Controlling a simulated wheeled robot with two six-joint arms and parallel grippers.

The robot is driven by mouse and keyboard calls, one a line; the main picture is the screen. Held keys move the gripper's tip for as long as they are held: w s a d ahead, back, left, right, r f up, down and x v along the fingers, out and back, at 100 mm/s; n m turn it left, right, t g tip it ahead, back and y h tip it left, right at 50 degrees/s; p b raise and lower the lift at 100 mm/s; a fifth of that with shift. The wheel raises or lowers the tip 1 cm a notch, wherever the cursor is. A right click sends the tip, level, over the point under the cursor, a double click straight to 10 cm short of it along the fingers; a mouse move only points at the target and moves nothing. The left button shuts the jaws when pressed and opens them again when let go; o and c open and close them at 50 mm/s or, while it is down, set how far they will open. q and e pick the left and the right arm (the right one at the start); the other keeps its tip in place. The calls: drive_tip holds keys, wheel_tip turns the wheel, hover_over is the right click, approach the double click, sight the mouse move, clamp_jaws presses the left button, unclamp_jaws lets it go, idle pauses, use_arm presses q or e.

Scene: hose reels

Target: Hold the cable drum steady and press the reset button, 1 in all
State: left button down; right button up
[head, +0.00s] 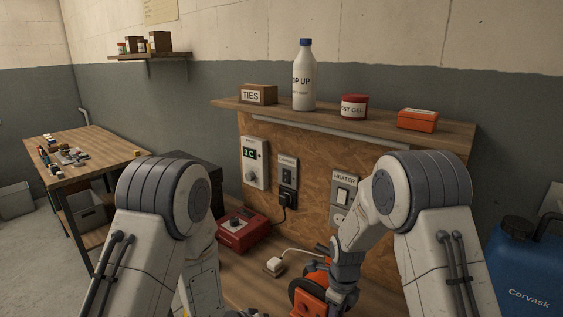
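An orange and black object, seemingly the cable drum (318,272), shows in part at the bottom of the head view, on the wooden bench. My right forearm and wrist cover its right side. I cannot make out a reset button on it. My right gripper (341,300) is low beside the drum, its fingertips cut off or hidden, so I cannot tell whether it touches or grips. My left arm bends down at the left; its gripper is below the picture edge or hidden behind the arm.
A red box with a knob (242,229) and a white plug or socket block with a cable (274,265) lie behind on the bench. The board holds a thermostat (254,163), sockets and a heater switch (344,191). A shelf (285,115) bears a bottle (303,82). A blue canister (525,270) stands right.

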wheel_tip(320, 180, up, 11)
drive_tip(key=shift+r, duration=0.1)
use_arm(q)
drive_tip(key=s+a+r+m+g+y, duration=0.15)
drive_tip(key=s+r+m+y, duration=0.3)
drive_tip(key=r, duration=0.45)
use_arm(e)
drive_tip(key=s+a+r+n, duration=0.5)
drive_tip(key=s+a+n, duration=0.3)
drive_tip(key=s+n, duration=0.55)
use_arm(q)
drive_tip(key=s+a+r+m+g, duration=0.1)
drive_tip(key=s+r, duration=0.3)
drive_tip(key=s, duration=0.5)
drive_tip(key=s+a+r+m+g+y, duration=0.1)
drive_tip(key=s+r+m+g, duration=0.2)
drive_tip(key=s, duration=0.6)
drive_tip(key=shift+s+a+r+m, duration=0.25)
drive_tip(key=shift+r+m, duration=0.2)
drive_tip(key=shift+r, duration=0.15)
use_arm(e)
drive_tip(key=s+a+n+y, duration=0.1)
drive_tip(key=s+n, duration=1.1)
drive_tip(key=n, duration=0.7)
drive_tip(key=shift+s+a+r+n, duration=0.25)
drive_tip(key=shift+s+r+n, duration=0.1)
drive_tip(key=shift+s+r, duration=0.1)
use_arm(q)
drive_tip(key=shift+y, duration=0.25)
